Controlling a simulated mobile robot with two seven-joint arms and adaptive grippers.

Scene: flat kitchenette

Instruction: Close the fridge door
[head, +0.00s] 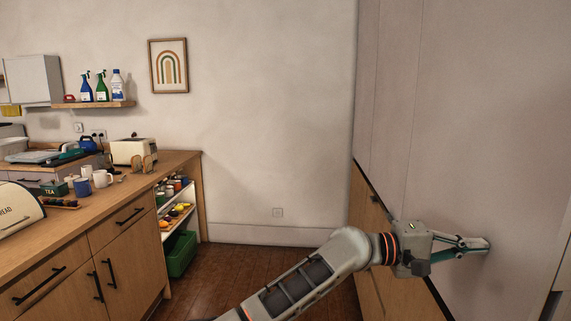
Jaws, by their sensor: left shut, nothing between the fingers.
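A tall, pale, flat panel (480,120) fills the right side of the head view. It appears to be the fridge door, with a vertical seam to its left and wood-coloured fronts below. I see no gap into an interior, so how far the door stands open cannot be told. My left gripper (484,244) reaches in from the bottom and is shut and empty. Its fingertips are at the panel's face, seemingly touching it. My right gripper is not in view.
A wooden counter (178,163) with drawers, mugs and a toaster (133,151) runs along the left. A green crate (181,254) sits under its end shelves. The wooden floor (232,262) between counter and tall unit is clear.

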